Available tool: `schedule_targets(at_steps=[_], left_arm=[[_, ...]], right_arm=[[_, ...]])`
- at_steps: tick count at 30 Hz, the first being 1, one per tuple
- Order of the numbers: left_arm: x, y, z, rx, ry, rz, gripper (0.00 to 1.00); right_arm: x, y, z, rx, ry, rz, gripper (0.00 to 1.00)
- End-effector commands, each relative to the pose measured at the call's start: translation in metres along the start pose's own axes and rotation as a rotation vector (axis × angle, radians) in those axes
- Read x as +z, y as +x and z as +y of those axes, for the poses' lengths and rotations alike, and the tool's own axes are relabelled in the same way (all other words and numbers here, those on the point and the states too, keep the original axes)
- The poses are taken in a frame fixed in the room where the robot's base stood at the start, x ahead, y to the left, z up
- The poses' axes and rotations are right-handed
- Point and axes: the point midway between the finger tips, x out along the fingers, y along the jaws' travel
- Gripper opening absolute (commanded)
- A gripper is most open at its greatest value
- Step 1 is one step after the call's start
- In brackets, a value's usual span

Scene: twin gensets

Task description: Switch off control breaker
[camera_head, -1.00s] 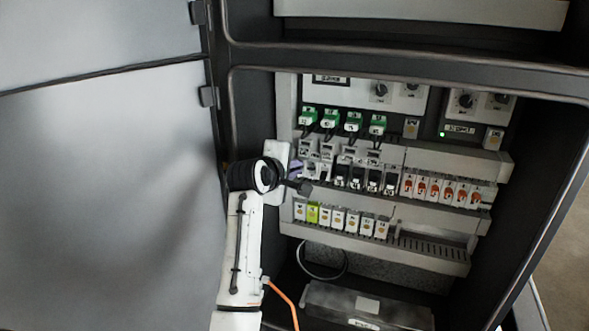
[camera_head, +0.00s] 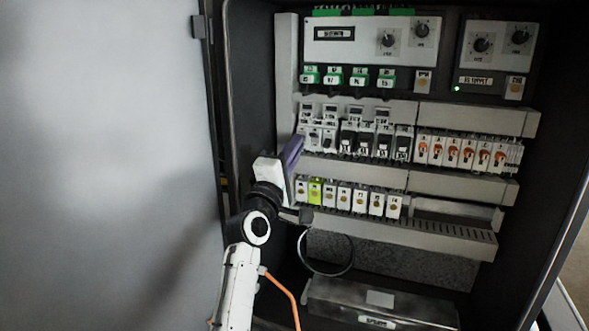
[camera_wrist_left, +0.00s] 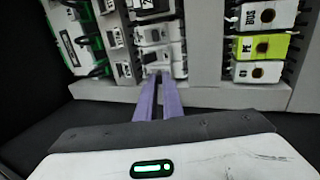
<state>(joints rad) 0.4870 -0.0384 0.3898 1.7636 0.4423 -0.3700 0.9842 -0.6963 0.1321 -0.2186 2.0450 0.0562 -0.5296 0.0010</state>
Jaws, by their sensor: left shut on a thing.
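Small white breakers (camera_head: 315,134) with toggles stand at the left end of the middle row in the open cabinet. Which one is the control breaker I cannot read. My left gripper (camera_head: 301,143) reaches in from the lower left, its purple fingers at the left end of this row. In the left wrist view its fingers (camera_wrist_left: 160,74) are close together at the lower part of a white breaker (camera_wrist_left: 156,35), shut on its toggle. The toggle is largely hidden between the fingertips. My right gripper is not in view.
Dark-fronted breakers (camera_head: 365,143) and orange-marked units (camera_head: 460,152) continue the row rightward. Terminal blocks, one yellow-green (camera_head: 315,191), sit below. Green connectors (camera_head: 335,76) sit above. The grey door (camera_head: 105,150) stands at the left. A cable loop (camera_head: 328,270) hangs below.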

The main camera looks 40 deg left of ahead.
Motion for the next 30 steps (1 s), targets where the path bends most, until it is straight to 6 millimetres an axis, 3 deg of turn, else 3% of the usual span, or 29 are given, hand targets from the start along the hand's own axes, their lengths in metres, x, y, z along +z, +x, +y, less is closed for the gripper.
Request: schedule_targets(at_steps=[1, 4, 26, 27, 30], left_arm=[[-0.0006, -0.0029, -0.0108, 0.021, 0.002, 0.000, 0.00], [-0.0003, -0.0022, -0.0114, 0.059, 0.003, -0.001, 0.00], [0.0001, 0.0005, -0.0082, 0.126, 0.001, -0.001, 0.00], [0.0001, 0.0005, -0.0082, 0.126, 0.001, -0.001, 0.10], [0.0002, 0.0005, -0.0080, 0.126, 0.001, -0.001, 0.26]], right_arm=[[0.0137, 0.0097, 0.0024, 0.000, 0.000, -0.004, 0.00], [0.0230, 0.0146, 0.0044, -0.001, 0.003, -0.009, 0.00], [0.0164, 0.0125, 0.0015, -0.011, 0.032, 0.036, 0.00], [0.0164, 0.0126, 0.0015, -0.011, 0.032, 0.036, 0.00], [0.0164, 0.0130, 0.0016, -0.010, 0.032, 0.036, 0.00]])
